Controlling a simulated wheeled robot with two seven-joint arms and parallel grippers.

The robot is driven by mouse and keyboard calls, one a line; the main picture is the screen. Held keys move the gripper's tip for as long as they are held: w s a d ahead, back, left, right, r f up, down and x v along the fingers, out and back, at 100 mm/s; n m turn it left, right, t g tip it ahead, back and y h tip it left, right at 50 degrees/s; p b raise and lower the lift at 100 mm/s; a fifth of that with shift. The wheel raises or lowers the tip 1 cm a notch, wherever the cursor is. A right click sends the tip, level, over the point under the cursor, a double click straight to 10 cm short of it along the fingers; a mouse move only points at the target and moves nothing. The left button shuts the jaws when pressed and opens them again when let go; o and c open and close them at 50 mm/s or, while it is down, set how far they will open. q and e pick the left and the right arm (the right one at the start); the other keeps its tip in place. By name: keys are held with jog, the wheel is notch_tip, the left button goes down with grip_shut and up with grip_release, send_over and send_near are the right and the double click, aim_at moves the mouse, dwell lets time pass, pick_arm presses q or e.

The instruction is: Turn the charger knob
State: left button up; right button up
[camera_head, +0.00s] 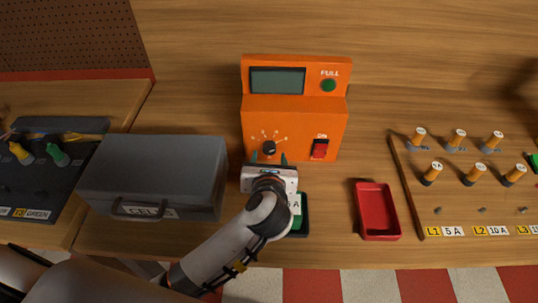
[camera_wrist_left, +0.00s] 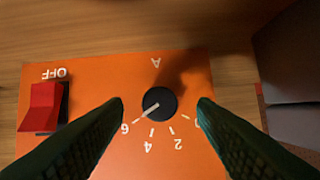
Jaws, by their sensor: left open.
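The charger (camera_head: 295,118) is an orange box with a dark blank display (camera_head: 277,81) and a green round lamp marked FULL (camera_head: 328,85). Its black round knob (camera_head: 269,147) is on the lower left of the front panel. In the left wrist view the knob (camera_wrist_left: 160,97) has a white pointer line towards the tick by 6; 4 and 2 also show. My left gripper (camera_head: 269,158) is open in front of the knob. In the left wrist view its fingers (camera_wrist_left: 160,112) stand either side of the knob, apart from it. My right gripper is out of view.
A red rocker switch (camera_head: 320,149) sits right of the knob. A grey case (camera_head: 155,172) is close on the left. A green tray (camera_head: 303,224) is partly hidden by my arm. A red tray (camera_head: 377,211) and a peg board (camera_head: 400,190) are to the right.

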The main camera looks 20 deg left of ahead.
pick_arm(q)
jog(key=v, duration=0.9)
jog(key=shift+s+b, duration=0.2)
jog(key=shift+b, duration=0.25)
jog(key=shift+d+r, duration=0.1)
jog(key=shift+r, duration=0.05)
